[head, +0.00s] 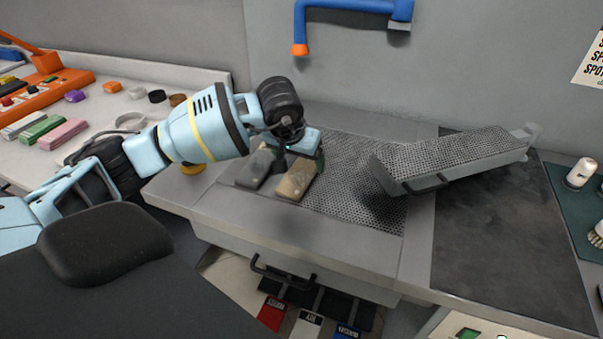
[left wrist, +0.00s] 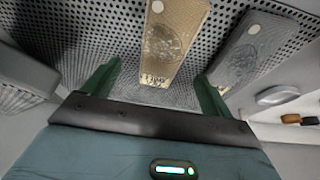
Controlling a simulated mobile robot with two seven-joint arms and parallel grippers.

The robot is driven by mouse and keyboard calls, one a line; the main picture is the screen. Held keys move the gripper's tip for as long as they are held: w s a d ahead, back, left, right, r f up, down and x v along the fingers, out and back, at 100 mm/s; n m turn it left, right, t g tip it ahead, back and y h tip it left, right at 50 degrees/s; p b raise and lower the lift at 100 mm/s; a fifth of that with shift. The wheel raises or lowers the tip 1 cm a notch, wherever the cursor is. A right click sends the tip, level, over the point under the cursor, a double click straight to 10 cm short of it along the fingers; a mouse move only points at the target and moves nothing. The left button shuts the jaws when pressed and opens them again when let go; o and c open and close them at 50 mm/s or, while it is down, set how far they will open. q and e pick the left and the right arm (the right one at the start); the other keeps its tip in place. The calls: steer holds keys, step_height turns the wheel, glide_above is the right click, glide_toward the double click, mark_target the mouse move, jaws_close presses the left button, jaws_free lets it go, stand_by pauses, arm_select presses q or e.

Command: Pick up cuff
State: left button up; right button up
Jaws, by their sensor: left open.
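Two flat cuff-like pieces, each with a pale round button, lie side by side on the perforated metal plate (head: 345,170). One is tan with a darker stain (head: 296,180) and one is grey (head: 254,168). In the left wrist view, the tan cuff (left wrist: 172,42) runs up the middle and the grey cuff (left wrist: 258,50) lies to its right. My left gripper (head: 296,150) is above the plate at their far ends. Its open green fingers (left wrist: 158,82) stand on either side of the tan cuff's near end, with nothing gripped. In the head view the fingertips are largely hidden.
A tilted perforated board (head: 450,160) stands right of the cuffs, beside a dark pad (head: 500,230). A blue handle (head: 350,8) is on the wall. A drawer handle (head: 283,275) is below the front edge. Colored blocks (head: 62,134) and small items sit on the left counter.

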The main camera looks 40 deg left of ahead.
mark_target(301, 172)
arm_select(q)
steer(key=x, duration=0.3)
steer(key=shift+s+a+f, duration=0.15)
steer(key=shift+f, duration=0.3)
steer(key=shift+w+f, duration=0.2)
steer(key=shift+f, duration=0.15)
arm_select(e)
steer(key=shift+w+r, duration=0.4)
arm_select(q)
steer(key=shift+c, duration=0.8)
steer(key=c, duration=0.9)
arm_select(e)
steer(key=shift+s+f, duration=0.15)
arm_select(q)
steer(key=shift+r, duration=0.1)
